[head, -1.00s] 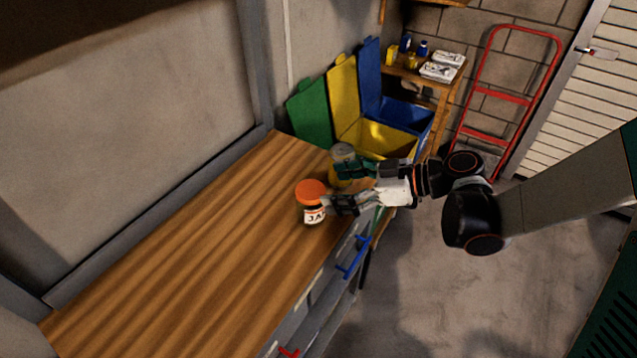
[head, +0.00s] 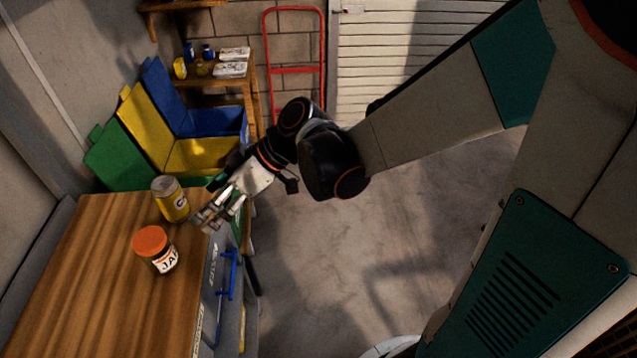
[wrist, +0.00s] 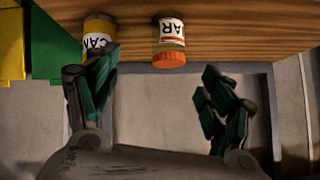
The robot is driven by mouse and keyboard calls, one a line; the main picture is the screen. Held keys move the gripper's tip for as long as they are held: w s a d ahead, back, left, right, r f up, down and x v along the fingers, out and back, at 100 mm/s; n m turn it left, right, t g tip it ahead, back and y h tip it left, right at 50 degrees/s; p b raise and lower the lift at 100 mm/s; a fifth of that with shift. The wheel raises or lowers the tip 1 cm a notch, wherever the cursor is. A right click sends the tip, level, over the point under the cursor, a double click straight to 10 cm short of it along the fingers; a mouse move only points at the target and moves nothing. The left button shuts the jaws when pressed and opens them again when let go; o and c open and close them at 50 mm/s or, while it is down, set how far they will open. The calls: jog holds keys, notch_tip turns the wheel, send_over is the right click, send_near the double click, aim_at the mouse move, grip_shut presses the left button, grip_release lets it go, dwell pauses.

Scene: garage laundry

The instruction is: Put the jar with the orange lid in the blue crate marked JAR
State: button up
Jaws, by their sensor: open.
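The jar (head: 164,262) with the orange lid (head: 149,240) stands upright on the wooden bench top near its front edge. In the wrist view the jar (wrist: 172,30) shows its white label, inverted, with the lid toward me. My gripper (head: 215,212) is open and empty, at the bench edge to the upper right of the jar and apart from it. In the wrist view my gripper (wrist: 158,92) has its fingers spread wide, with the jar beyond the gap. A blue crate (head: 222,124) with a raised lid stands past the bench; I see no marking on it.
A yellow can (head: 174,207) with a grey top stands close by the jar; in the wrist view the can (wrist: 98,32) is partly behind the left finger. Yellow (head: 190,156) and green (head: 120,160) crates stand before the blue one. A red hand truck (head: 296,70) leans behind.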

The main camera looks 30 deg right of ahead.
jog(key=s+d+r+m+t+h, duration=0.2)
jog(key=s+d+m+h, duration=0.2)
jog(key=d, duration=0.4)
jog(key=s+d+r+m+t+h, duration=0.2)
jog(key=s+d+m+h, duration=0.3)
jog(key=s+d+m, duration=0.2)
jog(key=shift+d+r+h, duration=0.3)
jog(key=shift+d, duration=0.45)
jog(key=shift+o, duration=0.5)
